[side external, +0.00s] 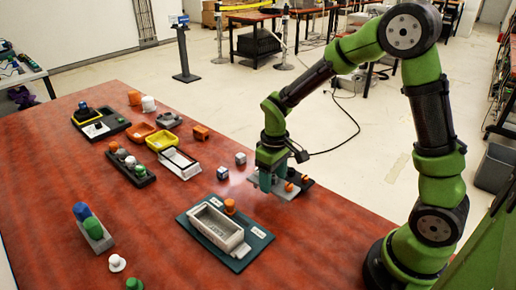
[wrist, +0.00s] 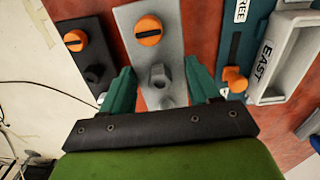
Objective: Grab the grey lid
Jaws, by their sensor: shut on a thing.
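The grey lid (wrist: 172,22) is a flat plate with a round orange knob near its far end and a grey hexagonal knob nearer my gripper. My gripper (wrist: 160,85) has its two teal fingers on either side of the grey lid, shut on it near the hexagonal knob. In the side view, my gripper (side external: 272,186) is low over the table's far right part, and the fingers partly hide the grey lid (side external: 284,194). I cannot tell whether the lid is clear of the table.
A black plate (wrist: 95,55) with an orange knob lies left of the grey lid. A grey tray (side external: 217,228) sits on a teal base (side external: 252,252), close on the right in the wrist view. Two small cubes (side external: 222,172), trays and colored pieces stand farther left.

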